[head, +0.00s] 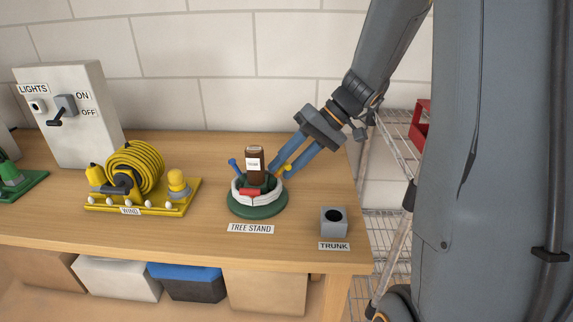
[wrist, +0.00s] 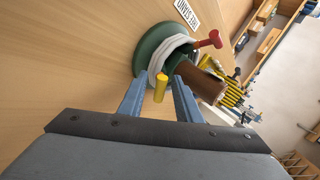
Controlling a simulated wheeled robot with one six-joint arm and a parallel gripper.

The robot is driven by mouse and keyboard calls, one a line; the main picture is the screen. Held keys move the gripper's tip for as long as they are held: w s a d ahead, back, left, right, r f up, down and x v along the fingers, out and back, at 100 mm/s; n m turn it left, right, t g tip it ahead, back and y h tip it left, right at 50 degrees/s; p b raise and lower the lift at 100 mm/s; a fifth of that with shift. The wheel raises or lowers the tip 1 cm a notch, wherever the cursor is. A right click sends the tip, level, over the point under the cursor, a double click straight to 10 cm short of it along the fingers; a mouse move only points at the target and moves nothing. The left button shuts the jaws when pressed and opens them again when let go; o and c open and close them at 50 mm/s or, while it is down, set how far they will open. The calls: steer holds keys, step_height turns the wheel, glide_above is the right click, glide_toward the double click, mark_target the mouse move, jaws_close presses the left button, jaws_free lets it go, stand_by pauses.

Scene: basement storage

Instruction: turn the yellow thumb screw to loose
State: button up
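The tree stand (head: 258,208) is a round green base with a white ring, holding an upright brown trunk (head: 257,168). The yellow thumb screw (head: 287,169) is on the stand's right side in the head view, partly hidden by my fingers. In the wrist view the yellow thumb screw (wrist: 161,88) stands between my two fingers, with a gap on each side. My gripper (wrist: 158,84) is open around it and does not appear to touch it. In the head view my gripper (head: 283,166) reaches down from the upper right.
A blue screw (head: 234,165) and a red screw (head: 250,192) sit on the stand's other sides. A grey TRUNK block (head: 334,223) is at the table's right edge. A yellow WIND reel (head: 135,168) and a LIGHTS switch box (head: 70,110) stand left.

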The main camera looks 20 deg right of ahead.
steer(key=w+v, duration=0.1)
steer(key=v, duration=0.6)
steer(key=shift+s+d+r, duration=0.3)
steer(key=shift+s, duration=0.25)
steer(key=s+a+r+h+p, duration=0.3)
steer(key=s+p, duration=0.5)
steer(key=p, duration=0.4)
steer(key=s+a+r+h+p, duration=0.3)
steer(key=s+r+h+p, duration=0.2)
steer(key=s+r+p, duration=0.3)
steer(key=s+p, duration=0.1)
steer(key=p, duration=0.3)
steer(key=shift+s+r+m+t, duration=0.15)
steer(key=shift+s+m+t, duration=0.15)
steer(key=shift+m+t, duration=0.1)
stand_by(0.5)
